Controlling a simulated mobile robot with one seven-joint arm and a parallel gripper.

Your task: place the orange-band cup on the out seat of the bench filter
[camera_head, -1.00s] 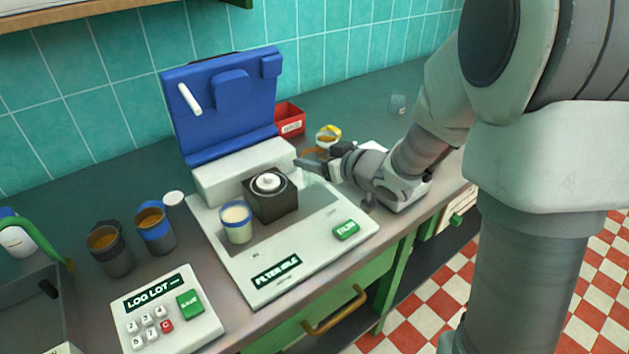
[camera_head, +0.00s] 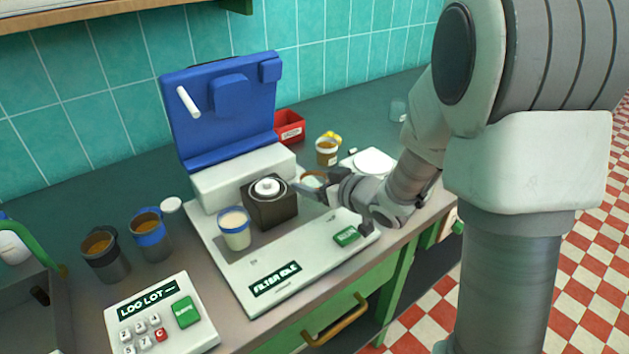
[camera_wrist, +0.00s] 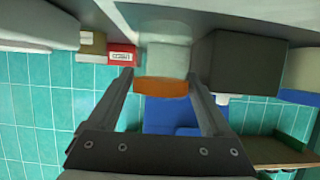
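The orange-band cup (camera_wrist: 161,86) is between my gripper's two fingers in the wrist view, with both fingertips against its band. My gripper (camera_wrist: 160,77) appears shut on it. The bench filter (camera_head: 268,240) is a pale base with a raised blue lid (camera_head: 220,115) and a dark block (camera_head: 270,212). The out seat is hidden. The cup is low over the base's right side; I cannot tell whether it touches.
A blue-band cup (camera_head: 235,230) stands left of the dark block. An amber jar (camera_head: 327,152), a red bin (camera_head: 289,127) and a white scale (camera_head: 370,162) are behind my gripper. Two dark mugs (camera_head: 150,238) and a keypad (camera_head: 160,315) are at left.

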